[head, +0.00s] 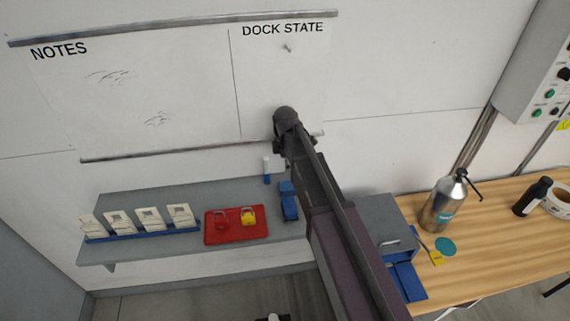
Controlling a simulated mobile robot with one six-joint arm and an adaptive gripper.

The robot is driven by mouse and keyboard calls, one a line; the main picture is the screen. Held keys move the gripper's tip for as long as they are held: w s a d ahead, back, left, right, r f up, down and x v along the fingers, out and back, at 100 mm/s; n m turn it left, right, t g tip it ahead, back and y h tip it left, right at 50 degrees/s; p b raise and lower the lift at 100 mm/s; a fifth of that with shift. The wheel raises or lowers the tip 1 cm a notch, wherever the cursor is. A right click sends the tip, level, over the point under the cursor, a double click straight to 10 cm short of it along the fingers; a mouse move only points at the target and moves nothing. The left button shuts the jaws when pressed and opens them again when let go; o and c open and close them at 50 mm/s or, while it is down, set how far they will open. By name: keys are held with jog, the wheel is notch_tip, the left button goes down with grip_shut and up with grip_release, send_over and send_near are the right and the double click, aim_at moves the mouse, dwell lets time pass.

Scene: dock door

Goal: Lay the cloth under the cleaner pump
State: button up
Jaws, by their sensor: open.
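The cleaner pump is a silver bottle with a black pump top (442,206). It stands upright on the wooden bench at the right, beside a teal disc. A flat blue piece (408,282) lies at the bench's left end; it may be the folded cloth, but I cannot tell for sure. My gripper (281,148) is at the far end of my arm, in front of the whiteboard's lower edge, away from the bottle. It is small, dark and partly hidden by my arm. It is open, and I see nothing held in it.
The wooden bench (478,246) also carries a grey box (383,218), the teal disc (446,246), a yellow tag (436,258), a black bottle (532,197) and a tape roll (558,201). A grey wall shelf (135,208) holds a red tray (236,235) with padlocks, and cards.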

jog(key=shift+r+p, duration=0.35)
jog(key=shift+r, duration=0.2)
dwell(0.5)
jog(key=s+d+m, duration=1.9)
jog(key=m, duration=0.1)
jog(key=shift+d, duration=0.15)
jog(key=shift+f, duration=0.1)
notch_tip(320, 180, down, 7)
jog(key=b, duration=0.7)
